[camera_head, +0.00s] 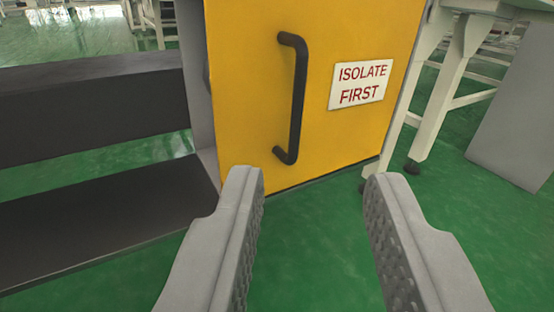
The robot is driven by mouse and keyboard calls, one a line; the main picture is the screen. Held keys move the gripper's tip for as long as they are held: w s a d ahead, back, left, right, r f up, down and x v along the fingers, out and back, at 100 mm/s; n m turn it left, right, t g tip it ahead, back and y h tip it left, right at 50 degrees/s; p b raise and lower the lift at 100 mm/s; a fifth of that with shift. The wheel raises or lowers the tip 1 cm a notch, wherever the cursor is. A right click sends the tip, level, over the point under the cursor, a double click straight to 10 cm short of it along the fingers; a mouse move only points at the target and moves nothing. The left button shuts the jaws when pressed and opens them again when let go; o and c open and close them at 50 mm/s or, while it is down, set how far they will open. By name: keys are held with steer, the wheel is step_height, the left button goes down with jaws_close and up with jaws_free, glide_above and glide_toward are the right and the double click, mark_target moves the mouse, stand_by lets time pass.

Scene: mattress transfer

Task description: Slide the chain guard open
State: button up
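The chain guard is a yellow panel (250,95) at the upper middle of the view. A black upright bar handle (297,100) is fixed on its face, left of the panel's middle. A white sign (361,84) reading "ISOLATE FIRST" is on the panel, right of the handle. My gripper (311,185) is open, its two grey fingers wide apart at the bottom of the view. It is empty; the handle stands beyond the fingertips, and no contact shows. The panel's top edge is out of view.
Dark horizontal beams (95,105) run to the left of the panel, with a grey upright between. White table legs (445,95) and a grey slab (515,120) stand at the right. Green floor (310,240) lies clear in front of the panel.

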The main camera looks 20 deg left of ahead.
mark_target(297, 107)
steer(key=f+x, duration=0.1)
steer(key=x, duration=0.4)
steer(key=f+x, duration=0.1)
steer(key=x, duration=0.5)
steer(key=f+x, duration=0.1)
steer(key=x, duration=0.5)
steer(key=shift+w+a+f, duration=0.1)
steer(key=shift+a, duration=0.2)
jaws_close()
